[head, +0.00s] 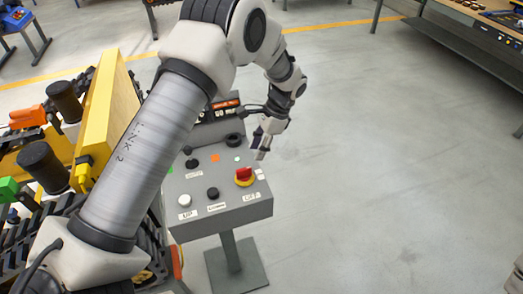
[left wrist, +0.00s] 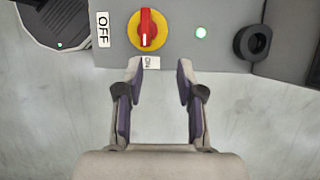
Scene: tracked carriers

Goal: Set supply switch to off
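The supply switch is a red rotary handle on a yellow round base (head: 243,177), at the right side of a grey control panel. It also shows in the left wrist view (left wrist: 147,28), with its white mark pointing down at the ON label (left wrist: 151,62). The OFF label (left wrist: 103,30) is to its left there. My left gripper (head: 260,148) is above the panel's right edge, near the switch. In the left wrist view its two fingers (left wrist: 160,85) are apart with nothing between them, and the tips are just short of the switch.
The grey panel (head: 237,212) stands on a post and carries several other knobs and buttons. A lit green lamp (left wrist: 201,32) and a black ring-shaped part (left wrist: 252,42) are beside the switch. Yellow machinery (head: 97,100) is at the left. The floor to the right is clear.

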